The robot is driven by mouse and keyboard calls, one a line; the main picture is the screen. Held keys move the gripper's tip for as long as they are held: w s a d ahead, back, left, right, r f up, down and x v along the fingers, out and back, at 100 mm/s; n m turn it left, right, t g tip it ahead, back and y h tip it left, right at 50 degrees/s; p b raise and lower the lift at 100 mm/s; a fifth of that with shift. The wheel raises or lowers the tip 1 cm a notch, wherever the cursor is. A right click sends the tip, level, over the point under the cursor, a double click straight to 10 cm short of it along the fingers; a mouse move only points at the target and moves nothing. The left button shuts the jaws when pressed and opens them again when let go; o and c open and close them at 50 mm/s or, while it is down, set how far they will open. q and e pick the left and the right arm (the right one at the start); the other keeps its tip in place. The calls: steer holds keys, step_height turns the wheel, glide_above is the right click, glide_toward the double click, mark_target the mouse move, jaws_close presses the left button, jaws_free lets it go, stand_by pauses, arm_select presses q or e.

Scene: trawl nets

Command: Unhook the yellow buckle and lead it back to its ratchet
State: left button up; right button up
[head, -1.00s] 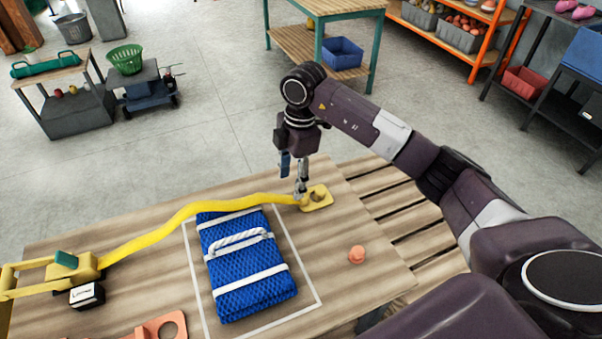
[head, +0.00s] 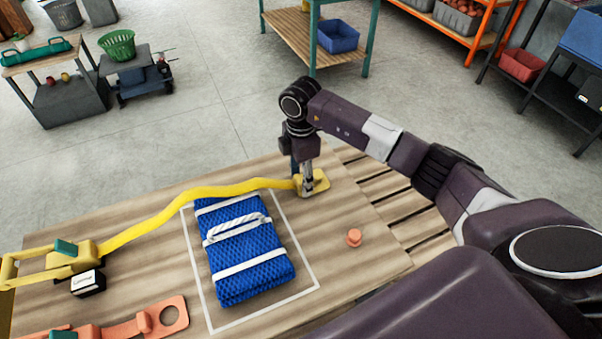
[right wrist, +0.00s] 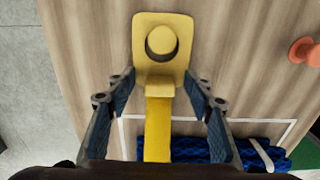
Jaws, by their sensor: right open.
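The yellow buckle (head: 322,181) is a flat plate at the far right of the table. In the right wrist view the buckle (right wrist: 143,60) has a round hole with a yellow stud showing in it. The yellow strap (head: 190,191) runs from it, above the blue bundle, to the yellow ratchet (head: 85,254) at the left. My right gripper (head: 308,192) points down at the buckle. In the right wrist view its open fingers (right wrist: 159,80) stand either side of the strap and the buckle's near end, apart from both. My left gripper is not in view.
A blue net bundle (head: 240,270) with white bands lies inside a white outline on the table. An orange stud (head: 354,237) stands at the right. An orange buckle (head: 170,316) lies at the front left. The wood between bundle and orange stud is clear.

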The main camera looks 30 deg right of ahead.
jaws_close()
steer(key=shift+d, duration=0.45)
stand_by(0.3)
steer(key=shift+r, duration=0.15)
steer(key=shift+r+p, duration=0.5)
steer(key=shift+p, duration=0.2)
steer(key=shift+r+p, duration=2)
steer(key=shift+r, duration=0.5)
